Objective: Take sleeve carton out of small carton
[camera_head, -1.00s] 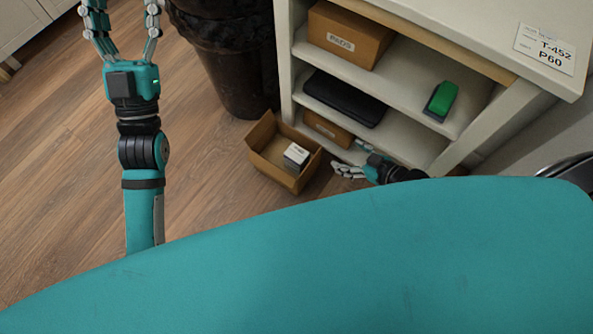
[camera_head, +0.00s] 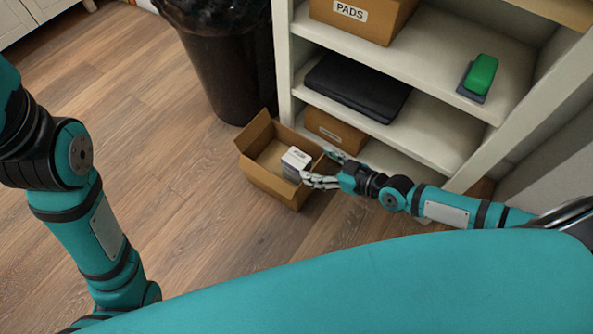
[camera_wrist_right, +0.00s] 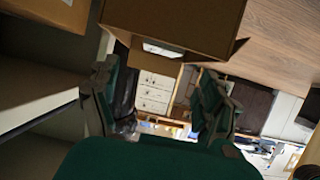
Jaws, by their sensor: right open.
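The small carton (camera_head: 262,180) is an open brown box on the wood floor in the head view. The sleeve carton (camera_head: 296,157) is a small white box with dark print, inside it toward the right end. My right gripper (camera_head: 319,168) is open at the carton's right end, its fingers close to the sleeve carton; I cannot tell whether they touch it. In the right wrist view, the small carton (camera_wrist_right: 175,25) fills the top, beyond the spread fingers (camera_wrist_right: 160,100). A pale edge below it may be the sleeve carton. My left gripper is out of view; only its arm shows.
A white shelf unit (camera_head: 283,60) stands right behind the carton, holding a PADS box (camera_head: 365,18), a black flat case (camera_head: 358,86), a green-topped block (camera_head: 481,74) and a brown box (camera_head: 335,130). A black bin (camera_head: 225,70) stands behind. Floor at left is clear.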

